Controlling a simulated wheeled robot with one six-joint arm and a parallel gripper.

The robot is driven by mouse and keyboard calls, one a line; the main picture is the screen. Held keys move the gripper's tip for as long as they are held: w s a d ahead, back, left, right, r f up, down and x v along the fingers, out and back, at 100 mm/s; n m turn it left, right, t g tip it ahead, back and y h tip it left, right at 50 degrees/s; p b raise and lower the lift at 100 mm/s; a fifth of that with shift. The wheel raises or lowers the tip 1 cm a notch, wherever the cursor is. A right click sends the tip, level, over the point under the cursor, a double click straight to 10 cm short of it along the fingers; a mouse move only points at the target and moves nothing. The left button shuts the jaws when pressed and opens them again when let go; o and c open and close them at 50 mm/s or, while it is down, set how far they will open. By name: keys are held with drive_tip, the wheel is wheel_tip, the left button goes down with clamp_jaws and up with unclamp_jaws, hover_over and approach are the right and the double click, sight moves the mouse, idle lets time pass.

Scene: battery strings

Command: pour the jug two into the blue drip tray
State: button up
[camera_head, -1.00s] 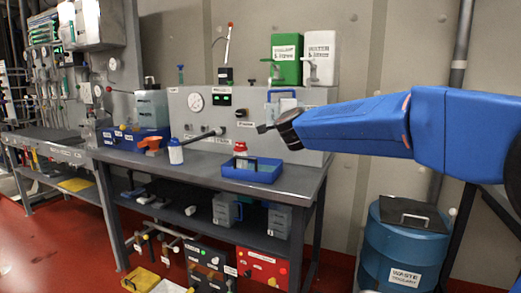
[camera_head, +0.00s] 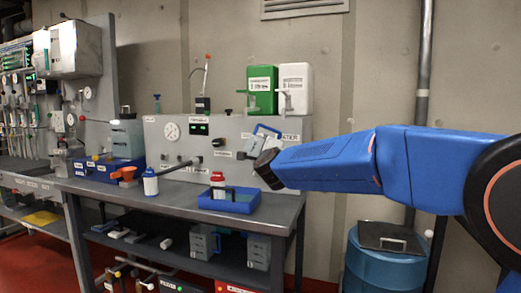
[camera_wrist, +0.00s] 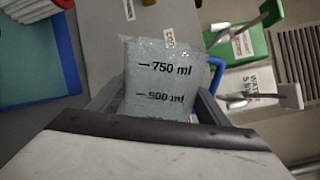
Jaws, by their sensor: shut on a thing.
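My gripper (camera_head: 262,160) is shut on a translucent grey jug (camera_head: 256,145) with a blue handle, held above the bench and to the right of the tray. The jug looks tilted in the head view. In the wrist view the jug (camera_wrist: 160,85) sits between the fingers (camera_wrist: 155,105), with 750 ml and 500 ml marks showing; no number naming it is readable. The blue drip tray (camera_head: 240,207) lies on the bench top, below and left of the jug. I cannot see any liquid leaving the jug.
A red-capped bottle (camera_head: 217,180) stands at the tray, in or just behind it. A white bottle (camera_head: 150,182) stands to the left. Green (camera_head: 262,88) and white (camera_head: 296,88) containers stand on the panel (camera_head: 290,150). A blue drum (camera_head: 385,265) is at right.

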drive_tip(key=f+m, duration=0.1)
drive_tip(key=m, duration=0.1)
drive_tip(key=d+f+m, duration=0.1)
drive_tip(key=m, duration=0.1)
drive_tip(key=shift+f+m, duration=0.3)
drive_tip(key=shift+m, duration=0.1)
drive_tip(key=f+m, duration=0.1)
drive_tip(key=m, duration=0.1)
drive_tip(key=f+m, duration=0.1)
drive_tip(key=d+m, duration=0.1)
drive_tip(key=m, duration=0.1)
drive_tip(key=shift+w+f+m, duration=0.1)
drive_tip(key=shift+f+m, duration=0.2)
drive_tip(key=shift+f, duration=0.1)
drive_tip(key=shift+w+d+r+m, duration=0.1)
drive_tip(key=shift+d+r+m, duration=0.45)
drive_tip(key=shift+m, duration=0.3)
drive_tip(key=shift+w+d+r+m, duration=0.1)
drive_tip(key=shift+d+r+m, duration=0.45)
drive_tip(key=shift+m, duration=0.3)
drive_tip(key=shift+f, duration=0.1)
